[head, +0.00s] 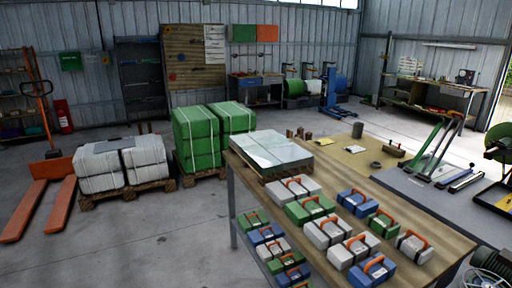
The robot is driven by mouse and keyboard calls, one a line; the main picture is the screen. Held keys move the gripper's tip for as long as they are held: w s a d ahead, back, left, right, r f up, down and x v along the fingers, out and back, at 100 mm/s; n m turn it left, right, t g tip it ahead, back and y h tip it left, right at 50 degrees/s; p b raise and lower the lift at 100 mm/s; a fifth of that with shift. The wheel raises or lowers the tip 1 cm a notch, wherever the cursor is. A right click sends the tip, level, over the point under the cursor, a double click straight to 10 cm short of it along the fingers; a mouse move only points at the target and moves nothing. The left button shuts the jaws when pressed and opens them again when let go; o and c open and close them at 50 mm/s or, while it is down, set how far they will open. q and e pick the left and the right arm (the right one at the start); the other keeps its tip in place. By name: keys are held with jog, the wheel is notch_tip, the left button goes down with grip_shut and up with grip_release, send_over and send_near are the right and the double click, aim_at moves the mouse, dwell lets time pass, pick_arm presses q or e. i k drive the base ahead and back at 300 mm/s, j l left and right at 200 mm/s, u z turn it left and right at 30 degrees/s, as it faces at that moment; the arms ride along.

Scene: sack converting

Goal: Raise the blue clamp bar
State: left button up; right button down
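On the grey board (405,186) at the right end of the workbench, a low bar (466,180) lies nearly flat; it looks dark with a bluish-white edge, and it may be the blue clamp bar. To its left, a green bar (428,146) and a grey bar with a reddish tip (446,147) stand tilted up. The bars are small in the view, so I cannot be sure of their exact colours or hinges. Neither of my grippers shows in the head view.
The wooden workbench (438,232) holds several blue, green and grey cases with orange handles and a stack of pale sheets (270,150). A green wheel machine (497,142) stands at far right.

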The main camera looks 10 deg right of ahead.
aim_at(445, 182)
jog(key=i+z, duration=0.15)
jog(key=i, duration=0.3)
jog(key=i+j+z, duration=0.1)
jog(key=i, duration=0.35)
jog(key=i+z, duration=0.25)
jog(key=z, duration=0.2)
jog(key=i+z, duration=0.25)
jog(key=z, duration=0.15)
jog(key=i+j+z, duration=0.15)
jog(key=z, duration=0.3)
jog(key=i+j+z, duration=0.25)
jog(key=z, duration=0.15)
jog(key=i, duration=0.05)
